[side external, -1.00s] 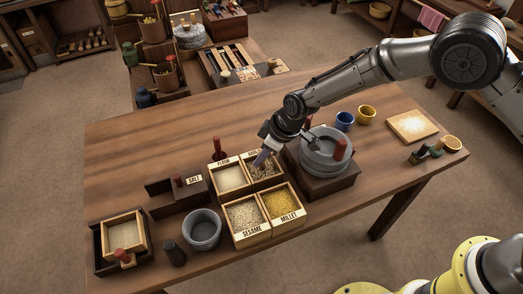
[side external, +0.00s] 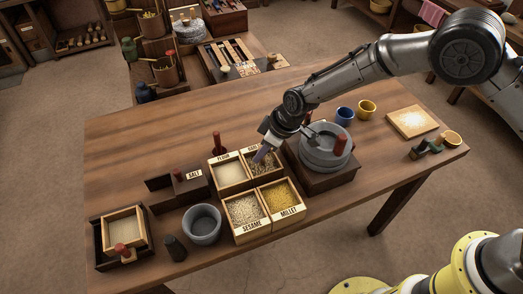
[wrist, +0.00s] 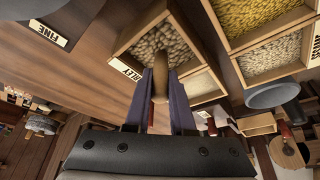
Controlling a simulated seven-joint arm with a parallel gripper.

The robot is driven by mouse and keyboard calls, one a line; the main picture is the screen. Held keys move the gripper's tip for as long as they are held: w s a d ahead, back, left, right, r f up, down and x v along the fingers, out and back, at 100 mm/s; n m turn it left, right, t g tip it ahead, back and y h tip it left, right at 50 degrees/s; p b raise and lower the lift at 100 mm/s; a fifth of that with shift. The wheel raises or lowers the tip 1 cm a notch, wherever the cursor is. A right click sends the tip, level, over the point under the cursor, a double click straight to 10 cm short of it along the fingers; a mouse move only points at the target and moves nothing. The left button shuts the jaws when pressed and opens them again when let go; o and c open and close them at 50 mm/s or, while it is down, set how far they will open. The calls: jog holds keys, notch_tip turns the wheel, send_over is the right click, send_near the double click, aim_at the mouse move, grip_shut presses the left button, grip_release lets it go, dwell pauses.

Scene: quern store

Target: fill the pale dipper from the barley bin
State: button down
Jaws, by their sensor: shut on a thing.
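The barley bin (side external: 264,166) is the far right compartment of the group of open wooden bins, with pale grain in it. In the wrist view the barley bin (wrist: 160,45) lies just ahead of my fingers, its label partly hidden. My gripper (side external: 262,154) points down at this bin in the side view. In the wrist view my gripper (wrist: 160,85) is shut on a tan, rod-like piece, which looks like the handle of the pale dipper (wrist: 161,84). The dipper's bowl cannot be made out, so I cannot tell whether it holds grain.
The flour (side external: 229,176), sesame (side external: 245,210) and millet (side external: 280,199) bins adjoin the barley. A grey stone quern (side external: 325,155) stands close on the right. A grey bowl (side external: 202,222) and the salt box (side external: 184,180) are on the left. The table's far left is clear.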

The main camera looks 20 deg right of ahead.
dwell(0.4)
jog(key=shift+r, duration=4.1)
